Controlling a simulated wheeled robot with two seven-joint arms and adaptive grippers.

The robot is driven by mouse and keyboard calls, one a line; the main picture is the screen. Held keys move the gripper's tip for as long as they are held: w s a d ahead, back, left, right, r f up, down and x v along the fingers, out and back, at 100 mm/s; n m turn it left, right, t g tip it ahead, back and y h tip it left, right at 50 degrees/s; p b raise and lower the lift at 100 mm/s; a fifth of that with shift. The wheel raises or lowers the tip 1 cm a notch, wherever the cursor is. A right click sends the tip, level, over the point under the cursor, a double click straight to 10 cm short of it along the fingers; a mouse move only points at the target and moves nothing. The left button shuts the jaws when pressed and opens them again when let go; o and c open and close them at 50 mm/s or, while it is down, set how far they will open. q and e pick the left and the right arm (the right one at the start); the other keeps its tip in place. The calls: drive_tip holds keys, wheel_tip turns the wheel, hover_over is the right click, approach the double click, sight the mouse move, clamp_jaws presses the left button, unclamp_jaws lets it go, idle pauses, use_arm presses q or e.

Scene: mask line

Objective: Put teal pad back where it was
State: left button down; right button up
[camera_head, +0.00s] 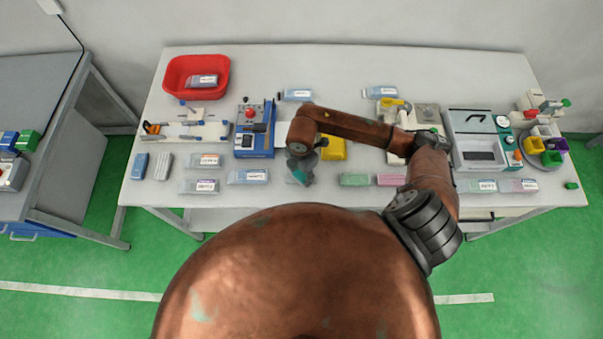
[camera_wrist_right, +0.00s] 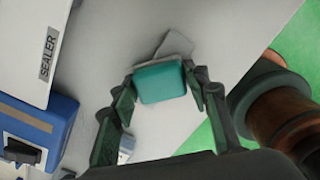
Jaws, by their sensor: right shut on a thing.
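The teal pad (camera_wrist_right: 160,82) sits between the two dark fingers of my right gripper (camera_wrist_right: 163,90) in the right wrist view. The fingers are shut on its sides. In the head view my right gripper (camera_head: 301,166) hangs over the front middle of the table, pointing down, with a bit of the teal pad (camera_head: 306,179) showing at its tip. A flat grey piece (camera_wrist_right: 175,45) shows just beyond the pad in the wrist view. I cannot tell whether the pad touches the table. My left gripper is not in view.
The white table (camera_head: 225,214) carries several packets along its front, with a pale blue one (camera_head: 248,177) to the left and a green one (camera_head: 354,180) to the right. A blue machine (camera_head: 254,140) stands behind left, a yellow object (camera_head: 334,148) behind right. A red bin (camera_head: 173,82) is back left.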

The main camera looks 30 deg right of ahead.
sight(301, 174)
drive_tip(key=shift+f, duration=0.2)
drive_tip(key=o, duration=1.1)
drive_tip(key=shift+r, duration=0.15)
drive_tip(key=shift+r, duration=0.3)
wheel_tip(301, 174, up, 12)
drive_tip(key=shift+f, duration=0.2)
